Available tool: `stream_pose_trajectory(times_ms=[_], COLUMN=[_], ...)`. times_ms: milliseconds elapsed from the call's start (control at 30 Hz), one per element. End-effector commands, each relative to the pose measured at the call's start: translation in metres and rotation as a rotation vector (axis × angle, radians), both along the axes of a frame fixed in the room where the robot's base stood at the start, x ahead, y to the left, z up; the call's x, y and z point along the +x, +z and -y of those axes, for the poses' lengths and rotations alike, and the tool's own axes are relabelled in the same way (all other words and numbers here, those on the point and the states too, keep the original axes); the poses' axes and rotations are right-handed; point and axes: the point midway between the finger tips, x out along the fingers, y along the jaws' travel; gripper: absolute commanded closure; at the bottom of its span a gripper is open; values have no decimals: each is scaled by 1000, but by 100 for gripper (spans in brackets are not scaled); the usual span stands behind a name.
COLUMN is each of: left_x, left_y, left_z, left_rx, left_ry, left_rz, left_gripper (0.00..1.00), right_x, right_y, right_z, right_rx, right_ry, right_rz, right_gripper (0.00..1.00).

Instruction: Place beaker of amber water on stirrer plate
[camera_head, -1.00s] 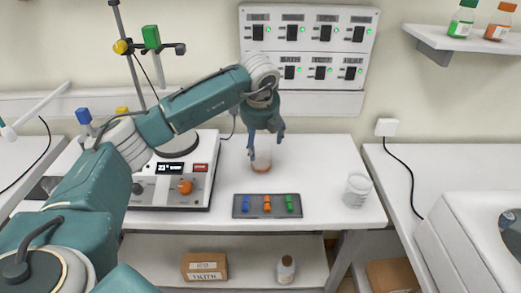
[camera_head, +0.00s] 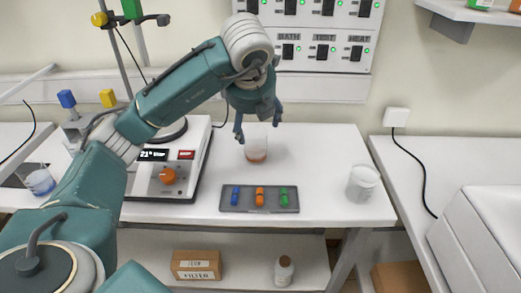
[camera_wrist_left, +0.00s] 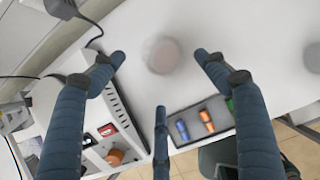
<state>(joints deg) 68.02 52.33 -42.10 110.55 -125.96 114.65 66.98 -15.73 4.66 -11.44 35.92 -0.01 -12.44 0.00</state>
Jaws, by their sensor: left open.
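The beaker of amber water (camera_head: 257,151) stands upright on the white table, right of the stirrer plate and behind the dark tray. My left gripper (camera_head: 259,131) is open above it, with fingertips around its upper rim level and no clear grip. In the left wrist view the beaker (camera_wrist_left: 162,55) shows blurred between the spread fingers (camera_wrist_left: 159,57). The stirrer plate (camera_head: 138,188) is a white unit with an orange knob, a small display and a round top partly hidden behind my left arm. My right gripper is not in view.
A dark tray (camera_head: 226,206) with blue, orange and green pieces lies at the table's front. An empty-looking glass beaker (camera_head: 362,184) stands at the right. A stand (camera_head: 137,60) rises behind the stirrer. A switch panel (camera_head: 318,60) is on the wall. The table between the two beakers is clear.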

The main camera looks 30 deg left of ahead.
Motion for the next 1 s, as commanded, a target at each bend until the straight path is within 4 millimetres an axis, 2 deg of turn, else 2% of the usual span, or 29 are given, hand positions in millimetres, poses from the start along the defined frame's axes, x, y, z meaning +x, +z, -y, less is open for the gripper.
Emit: stream_pose_trajectory(times_ms=[33, 300, 367, 533, 700, 967, 1000], left_x=[3, 16, 19, 35, 43, 45, 45], left_y=[-11, -31, -35, -53, -71, -74, -74], left_z=[-2, -9, -10, -14, -19, -19, -19], left_rx=[-3, -1, -1, -2, -1, -1, -1], left_ry=[1, 1, 1, 2, 1, 0, 0], left_rz=[-6, -3, -5, -6, -3, -2, -2], left_gripper=[26, 26, 26, 26, 26, 26, 34], right_x=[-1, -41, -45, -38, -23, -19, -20], right_y=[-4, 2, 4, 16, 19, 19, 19], right_z=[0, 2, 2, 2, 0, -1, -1], right_rx=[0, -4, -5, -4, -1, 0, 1], right_ry=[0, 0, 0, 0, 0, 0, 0], right_rz=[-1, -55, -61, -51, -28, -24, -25], right_gripper=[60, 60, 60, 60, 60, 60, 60])
